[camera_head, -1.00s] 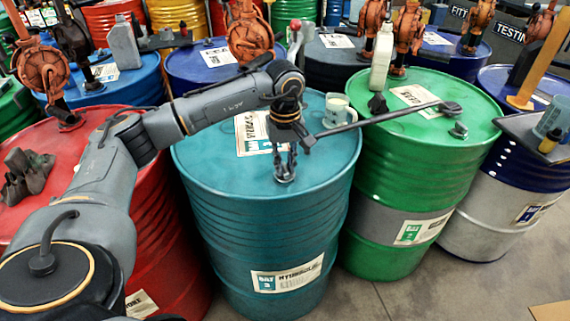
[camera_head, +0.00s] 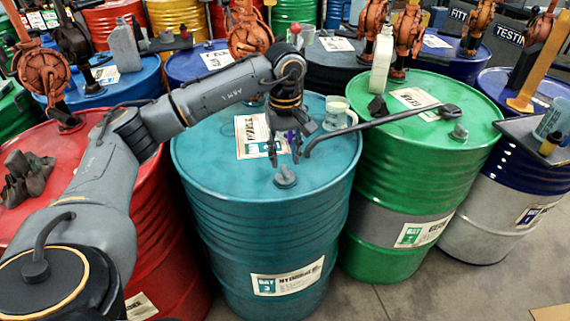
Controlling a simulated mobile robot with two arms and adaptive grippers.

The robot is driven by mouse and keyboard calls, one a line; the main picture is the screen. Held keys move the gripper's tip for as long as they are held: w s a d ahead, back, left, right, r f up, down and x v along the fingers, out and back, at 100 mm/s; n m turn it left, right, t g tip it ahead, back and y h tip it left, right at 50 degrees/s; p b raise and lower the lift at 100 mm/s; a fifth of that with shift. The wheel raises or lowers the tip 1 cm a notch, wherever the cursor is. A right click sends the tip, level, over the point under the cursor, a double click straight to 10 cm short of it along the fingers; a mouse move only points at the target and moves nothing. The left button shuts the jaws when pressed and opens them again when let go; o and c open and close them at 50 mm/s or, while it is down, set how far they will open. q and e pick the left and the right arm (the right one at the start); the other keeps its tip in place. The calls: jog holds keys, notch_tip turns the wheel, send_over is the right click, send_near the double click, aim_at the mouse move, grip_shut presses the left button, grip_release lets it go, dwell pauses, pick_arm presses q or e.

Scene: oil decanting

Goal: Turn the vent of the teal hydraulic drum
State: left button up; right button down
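The teal hydraulic drum (camera_head: 222,178) stands upright in the middle, with a white hydraulic label on its side. Its vent, a small grey fitting (camera_head: 286,179), sits on the front part of the lid. My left gripper (camera_head: 285,158) points down just above and behind the vent. Its fingers are spread and nothing shows between them; they look clear of the vent. My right gripper is not in view.
A dark bent bar (camera_head: 385,119) reaches from beside my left gripper to over the green drum (camera_head: 385,167). A red drum (camera_head: 150,253) stands at left.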

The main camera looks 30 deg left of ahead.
aim_at(286, 169)
pick_arm(q)
notch_tip(286, 169, up, 8)
dwell(0.7)
